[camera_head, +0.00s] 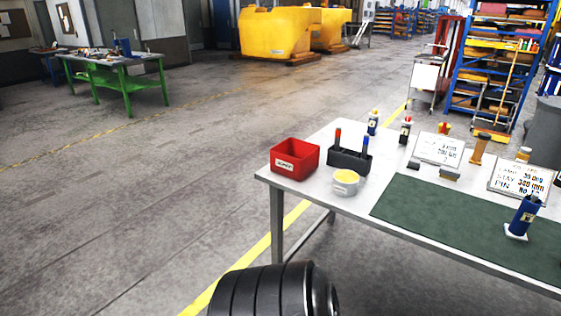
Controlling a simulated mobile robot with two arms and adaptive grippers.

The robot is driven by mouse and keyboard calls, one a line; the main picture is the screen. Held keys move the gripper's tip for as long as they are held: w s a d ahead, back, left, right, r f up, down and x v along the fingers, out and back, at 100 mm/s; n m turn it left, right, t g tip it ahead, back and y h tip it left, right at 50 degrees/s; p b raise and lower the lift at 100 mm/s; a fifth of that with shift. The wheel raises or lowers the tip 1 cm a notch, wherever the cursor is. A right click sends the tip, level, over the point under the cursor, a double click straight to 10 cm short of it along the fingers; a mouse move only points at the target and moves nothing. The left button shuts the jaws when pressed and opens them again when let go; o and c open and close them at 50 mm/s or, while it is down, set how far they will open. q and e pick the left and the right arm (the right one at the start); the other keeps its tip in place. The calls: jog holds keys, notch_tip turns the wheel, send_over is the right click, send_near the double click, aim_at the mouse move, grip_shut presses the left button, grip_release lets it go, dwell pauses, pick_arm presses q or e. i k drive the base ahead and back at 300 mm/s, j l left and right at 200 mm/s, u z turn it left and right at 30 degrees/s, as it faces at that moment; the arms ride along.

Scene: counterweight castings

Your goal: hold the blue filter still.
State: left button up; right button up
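A blue cylinder (525,214) with a pale label stands upright at the right on the table's green mat. It has a white base, and dark pieces show at its top. It is the largest blue object on this table, but I cannot tell for sure that it is the blue filter. Neither of my grippers shows in this view, and nothing is seen touching the cylinder.
The table (350,202) also holds a red bin (295,158), a black holder (349,160), a yellow-white tub (345,183), small bottles and sign boards (519,181). The green mat (440,222) is mostly bare. Open floor (150,190) lies left.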

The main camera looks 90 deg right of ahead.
aim_at(527, 210)
jog(key=z, duration=4.4)
jog(key=i+j+z, duration=0.1)
jog(key=i+j, duration=0.25)
jog(key=i+j+z, duration=0.1)
jog(key=i+j, duration=0.25)
jog(key=i+j+z, duration=0.1)
jog(key=i+j, duration=0.2)
jog(key=j, duration=0.2)
jog(key=i+j+z, duration=0.1)
jog(key=i+j, duration=0.2)
jog(key=j, duration=0.15)
